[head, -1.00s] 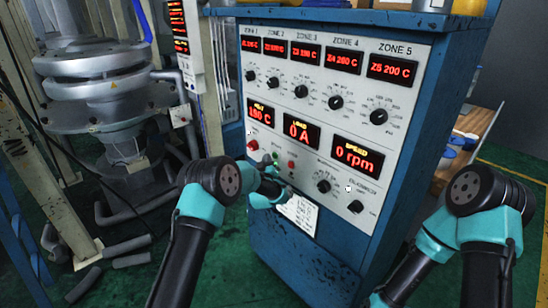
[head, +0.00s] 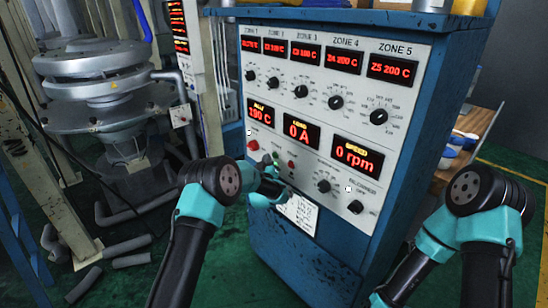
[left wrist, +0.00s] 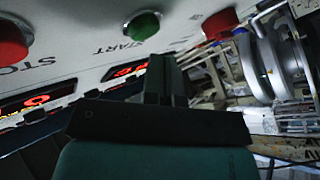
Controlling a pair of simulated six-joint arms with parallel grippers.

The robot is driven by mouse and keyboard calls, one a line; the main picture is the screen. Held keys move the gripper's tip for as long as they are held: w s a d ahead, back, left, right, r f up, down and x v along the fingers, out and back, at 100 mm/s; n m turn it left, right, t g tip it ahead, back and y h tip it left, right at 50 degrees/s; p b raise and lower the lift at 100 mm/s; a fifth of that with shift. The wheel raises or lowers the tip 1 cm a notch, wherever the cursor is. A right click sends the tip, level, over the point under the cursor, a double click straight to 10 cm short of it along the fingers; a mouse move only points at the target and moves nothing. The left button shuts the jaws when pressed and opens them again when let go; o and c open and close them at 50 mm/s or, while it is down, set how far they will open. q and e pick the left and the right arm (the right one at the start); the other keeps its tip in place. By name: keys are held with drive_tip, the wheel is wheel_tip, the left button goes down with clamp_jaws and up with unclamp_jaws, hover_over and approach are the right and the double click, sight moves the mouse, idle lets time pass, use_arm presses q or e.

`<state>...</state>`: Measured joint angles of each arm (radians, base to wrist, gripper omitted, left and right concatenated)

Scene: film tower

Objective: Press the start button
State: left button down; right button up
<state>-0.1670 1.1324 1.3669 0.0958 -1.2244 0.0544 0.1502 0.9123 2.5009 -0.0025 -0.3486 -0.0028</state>
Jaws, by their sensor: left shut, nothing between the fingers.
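The control cabinet's white panel (head: 322,136) faces me. In the left wrist view, the green button (left wrist: 142,25) with the word START beside it stands between two red buttons, one labelled STOP (left wrist: 12,42). My left gripper (head: 272,166) is shut and empty, close to the panel's lower left. In the wrist view its fingertips (left wrist: 161,68) appear just below the green button, with a small gap in the picture; I cannot tell how far off the panel they are. In the head view, the green button (head: 275,155) is tiny and close to the fingertips. My right gripper is out of view.
Several knobs, such as the zone 5 knob (head: 378,117), stick out from the panel. A red button (head: 253,145) sits left of my gripper, the stop button (head: 291,165) right. A metal tower (head: 97,85) stands left. A wooden table (head: 470,140) is behind right.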

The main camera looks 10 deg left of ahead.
use_arm(q)
drive_tip(key=shift+w+d, duration=0.15)
drive_tip(key=shift+w+d, duration=0.15)
drive_tip(key=shift+w, duration=0.05)
idle(0.3)
drive_tip(key=shift+w+d, duration=0.25)
idle(0.9)
drive_tip(key=shift+a, duration=0.1)
drive_tip(key=shift+s+a, duration=0.4)
drive_tip(key=shift+s, duration=0.2)
drive_tip(key=shift+s+a, duration=0.1)
idle(0.3)
drive_tip(key=s+a, duration=0.3)
drive_tip(key=shift+s, duration=0.3)
idle(0.7)
